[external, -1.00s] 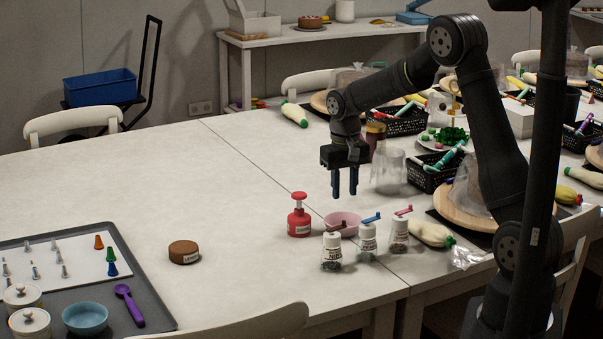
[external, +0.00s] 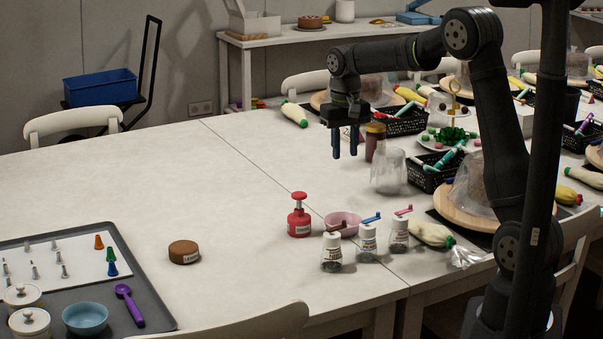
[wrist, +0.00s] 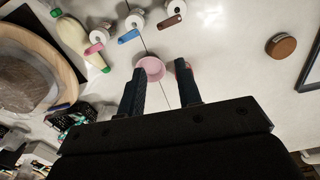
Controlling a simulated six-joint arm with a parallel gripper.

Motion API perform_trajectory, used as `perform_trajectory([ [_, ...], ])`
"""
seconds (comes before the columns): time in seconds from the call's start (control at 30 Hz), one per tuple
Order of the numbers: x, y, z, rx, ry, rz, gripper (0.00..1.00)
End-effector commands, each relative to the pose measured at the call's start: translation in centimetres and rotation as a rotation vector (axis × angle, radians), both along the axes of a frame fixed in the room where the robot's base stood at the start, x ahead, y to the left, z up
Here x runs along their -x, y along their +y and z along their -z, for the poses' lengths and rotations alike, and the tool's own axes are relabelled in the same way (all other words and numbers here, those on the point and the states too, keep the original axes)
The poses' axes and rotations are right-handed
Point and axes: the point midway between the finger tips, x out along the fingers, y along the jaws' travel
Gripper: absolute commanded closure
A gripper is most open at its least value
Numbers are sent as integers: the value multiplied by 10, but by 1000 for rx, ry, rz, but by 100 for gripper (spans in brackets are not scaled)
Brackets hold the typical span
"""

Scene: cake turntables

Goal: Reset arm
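My gripper (external: 345,143) hangs high above the white table, fingers pointing down, left of a brown-topped jar (external: 375,140) in the external view. In the wrist view my gripper (wrist: 160,92) has its two fingers apart with nothing between them. A pink bowl (wrist: 152,68) lies on the table beyond the fingertips; it also shows in the external view (external: 345,220), partly hidden by a grinder. My gripper touches nothing that I can see.
A red pump bottle (external: 299,217) and several small grinders (external: 332,252) stand near the bowl. A brown round lidded item (external: 184,252) sits alone. A grey tray (external: 155,310) is at front left. Black baskets (external: 425,178) and covered cakes crowd the right. The left middle table is clear.

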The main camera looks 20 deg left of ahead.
Motion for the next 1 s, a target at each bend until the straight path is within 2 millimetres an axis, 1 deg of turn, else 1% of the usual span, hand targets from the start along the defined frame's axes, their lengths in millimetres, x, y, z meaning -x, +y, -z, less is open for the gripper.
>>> perform_trajectory([
  [0.23,0,0,2,0,0,0,68],
  [0.37,0,0,11,1,1,0,68],
  [0.47,0,0,26,3,2,0,68],
  [1.0,-1,-2,133,3,2,1,68],
])
